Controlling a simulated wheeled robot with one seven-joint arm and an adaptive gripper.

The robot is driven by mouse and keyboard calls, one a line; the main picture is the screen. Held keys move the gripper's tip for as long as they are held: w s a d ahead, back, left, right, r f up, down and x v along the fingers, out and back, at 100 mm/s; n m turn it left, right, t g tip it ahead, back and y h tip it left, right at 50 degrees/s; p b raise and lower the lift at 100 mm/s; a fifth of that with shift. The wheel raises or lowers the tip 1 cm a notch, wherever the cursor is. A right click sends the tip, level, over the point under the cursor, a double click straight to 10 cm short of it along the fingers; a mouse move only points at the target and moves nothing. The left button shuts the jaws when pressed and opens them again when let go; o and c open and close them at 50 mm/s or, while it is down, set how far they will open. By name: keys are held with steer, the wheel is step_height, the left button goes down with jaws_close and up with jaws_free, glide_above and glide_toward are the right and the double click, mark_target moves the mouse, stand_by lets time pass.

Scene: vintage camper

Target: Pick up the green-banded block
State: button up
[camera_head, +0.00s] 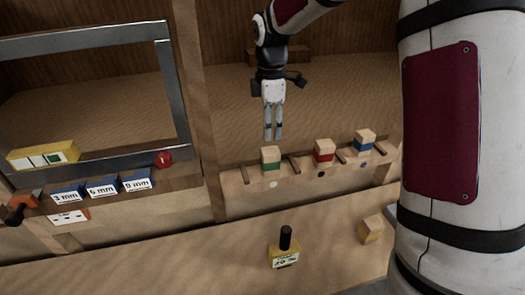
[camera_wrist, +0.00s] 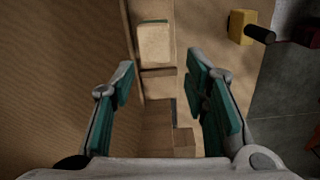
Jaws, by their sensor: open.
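The green-banded block (camera_head: 270,160), pale wood with a green stripe, stands on a narrow ledge at the left of a row of three blocks. My gripper (camera_head: 273,138) points down just above and behind it in the head view, and appears empty. In the wrist view my gripper (camera_wrist: 160,66) has its teal-padded fingers spread wide. There the green-banded block (camera_wrist: 154,43) shows its pale top and a thin green edge, just beyond the fingertips. I see no contact between fingers and block.
A red-banded block (camera_head: 323,152) and a blue-banded block (camera_head: 364,142) stand to the right, with wooden dividers between. A yellow-banded block (camera_head: 371,229) and a yellow box with a black knob (camera_head: 284,255) sit on the lower front surface. A metal frame (camera_head: 170,95) stands left.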

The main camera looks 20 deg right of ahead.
mark_target(269, 151)
steer(key=shift+w+f, duration=0.35)
steer(key=shift+f, duration=0.4)
step_height(269, 151, down, 8)
steer(key=shift+f+p, duration=0.1)
steer(key=shift+p, duration=0.25)
steer(key=shift+w+d+f+p, duration=0.15)
steer(key=shift+f+p, duration=0.1)
steer(key=shift+f, duration=1.05)
steer(key=shift+s+d+f+p, duration=0.1)
steer(key=shift+f+p, duration=0.15)
steer(key=shift+f, duration=1)
steer(key=c, duration=0.9)
